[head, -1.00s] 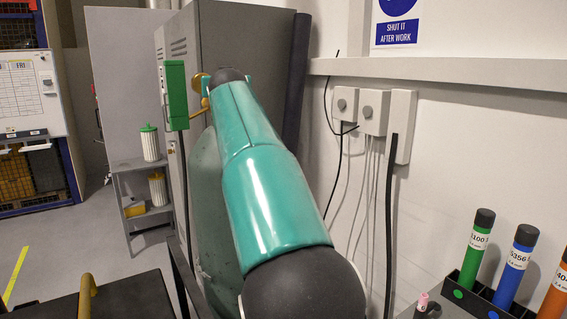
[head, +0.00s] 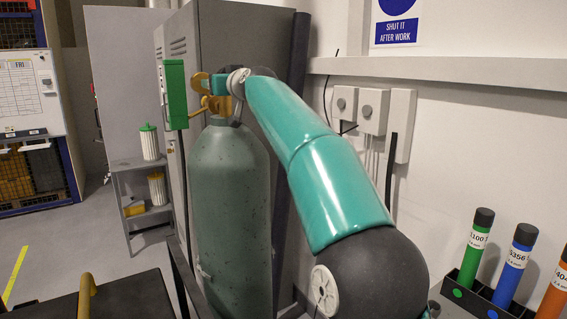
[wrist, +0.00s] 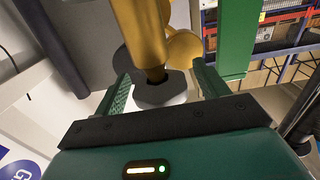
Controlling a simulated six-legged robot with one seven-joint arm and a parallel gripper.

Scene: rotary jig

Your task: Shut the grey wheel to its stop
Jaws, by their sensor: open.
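The grey wheel (head: 238,79) is at the brass valve (head: 217,103) on top of a tall grey-green gas cylinder (head: 230,190) in the head view. My teal arm reaches the valve from the right, and the wrist covers part of it. In the wrist view my gripper (wrist: 161,72) is open, with one green finger on each side of the valve end. A brass stem (wrist: 146,35) and a dark nut-like piece lie between the fingers.
A green box (head: 175,95) hangs left of the valve. A grey cabinet (head: 270,40) stands close behind the cylinder. Wall boxes (head: 372,112) with cables are at right. Labelled tubes (head: 515,265) stand in a rack at lower right. Floor is free at left.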

